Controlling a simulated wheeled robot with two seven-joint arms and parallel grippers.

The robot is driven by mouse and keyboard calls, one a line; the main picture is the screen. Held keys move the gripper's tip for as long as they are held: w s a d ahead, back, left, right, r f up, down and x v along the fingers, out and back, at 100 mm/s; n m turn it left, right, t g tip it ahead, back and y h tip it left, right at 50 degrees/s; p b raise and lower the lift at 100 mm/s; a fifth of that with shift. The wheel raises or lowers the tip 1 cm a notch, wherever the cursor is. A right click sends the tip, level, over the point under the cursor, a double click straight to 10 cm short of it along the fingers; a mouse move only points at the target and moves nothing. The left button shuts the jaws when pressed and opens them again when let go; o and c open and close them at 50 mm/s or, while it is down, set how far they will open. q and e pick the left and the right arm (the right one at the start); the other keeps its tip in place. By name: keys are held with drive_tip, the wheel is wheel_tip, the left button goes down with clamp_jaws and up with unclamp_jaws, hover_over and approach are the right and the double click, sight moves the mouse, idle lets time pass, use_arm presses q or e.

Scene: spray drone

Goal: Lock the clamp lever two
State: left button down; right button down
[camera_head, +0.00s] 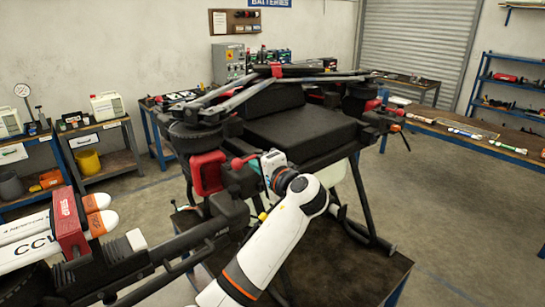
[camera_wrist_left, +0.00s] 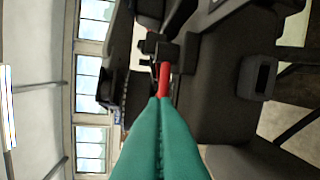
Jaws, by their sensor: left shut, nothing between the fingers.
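The spray drone (camera_head: 305,133) stands on a dark table, its grey arms partly folded over its black body. A red clamp lever (camera_head: 240,163) sits at a drone arm joint, just left of my left gripper (camera_head: 257,166). In the left wrist view the red lever (camera_wrist_left: 164,80) sticks out from a black clamp joint (camera_wrist_left: 163,50), right at the tips of my left gripper (camera_wrist_left: 160,103). Its teal fingers are shut together with nothing between them. They overlap the lever's near end; I cannot tell if they touch it. The right gripper is not in view.
The dark table top (camera_head: 345,280) is under the drone. A black drone arm (camera_head: 215,235) with white and orange tubes (camera_head: 95,215) fills the lower left. A workbench (camera_head: 470,140) with parts is at the right. Bare floor (camera_head: 440,200) lies between.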

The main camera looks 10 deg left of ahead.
use_arm(q)
drive_tip(key=shift+s+a+f, duration=0.1)
drive_tip(key=shift+a, duration=0.65)
drive_tip(key=shift+d, duration=0.1)
drive_tip(key=shift+a+f, duration=0.1)
drive_tip(key=shift+a, duration=0.7)
drive_tip(key=shift+d, duration=0.1)
